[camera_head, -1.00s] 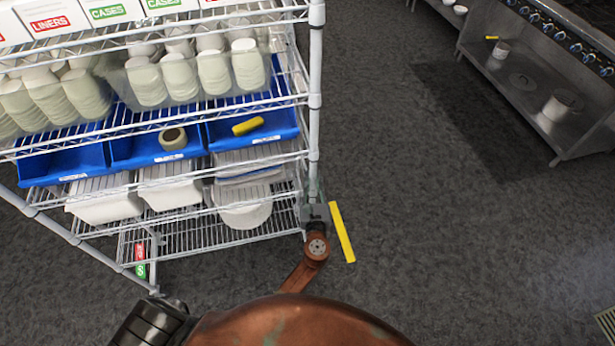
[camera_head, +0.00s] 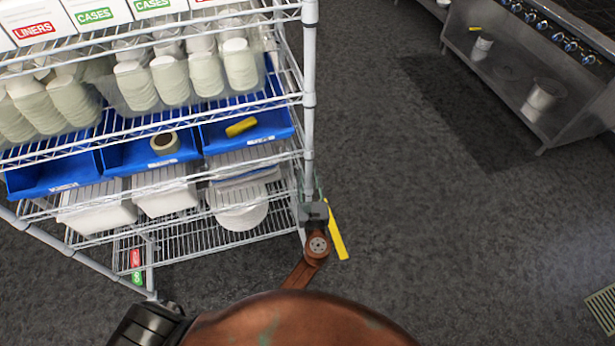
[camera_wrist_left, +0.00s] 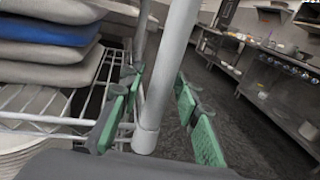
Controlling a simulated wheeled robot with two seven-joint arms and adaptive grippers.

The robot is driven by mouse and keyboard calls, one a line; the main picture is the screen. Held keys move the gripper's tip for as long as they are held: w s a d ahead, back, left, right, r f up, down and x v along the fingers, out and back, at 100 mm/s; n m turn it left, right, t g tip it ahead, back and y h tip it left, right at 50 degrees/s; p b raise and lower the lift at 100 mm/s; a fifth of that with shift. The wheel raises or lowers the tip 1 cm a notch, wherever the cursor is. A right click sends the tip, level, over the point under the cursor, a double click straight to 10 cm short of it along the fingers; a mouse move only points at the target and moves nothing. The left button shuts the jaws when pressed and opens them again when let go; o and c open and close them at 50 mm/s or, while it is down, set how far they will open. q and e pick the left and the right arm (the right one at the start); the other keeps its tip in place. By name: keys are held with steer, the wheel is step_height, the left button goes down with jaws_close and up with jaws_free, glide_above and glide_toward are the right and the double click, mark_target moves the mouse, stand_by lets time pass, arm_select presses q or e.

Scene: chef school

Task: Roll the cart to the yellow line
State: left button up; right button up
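The cart (camera_head: 306,110) is a white wire shelving unit filling the left of the head view. The yellow line (camera_head: 337,230) is a short strip on the floor just right of the cart's near right corner post. My left gripper (camera_head: 313,211) is at this post, low down, and partly covers the line's left edge. In the left wrist view the post (camera_wrist_left: 168,75) stands between the green-padded fingers of my left gripper (camera_wrist_left: 160,110). The fingers look spread around it, with a gap on each side. My right gripper is out of view.
A steel stove unit (camera_head: 540,85) with a lower shelf stands at the upper right. A floor grate (camera_head: 602,306) lies at the right edge. The dark floor between is clear.

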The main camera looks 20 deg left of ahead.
arm_select(q)
steer(key=shift+o, duration=0.5)
steer(key=shift+s, duration=0.1)
steer(key=v, duration=0.7)
steer(key=shift+s+d, duration=0.15)
steer(key=shift+d, duration=0.05)
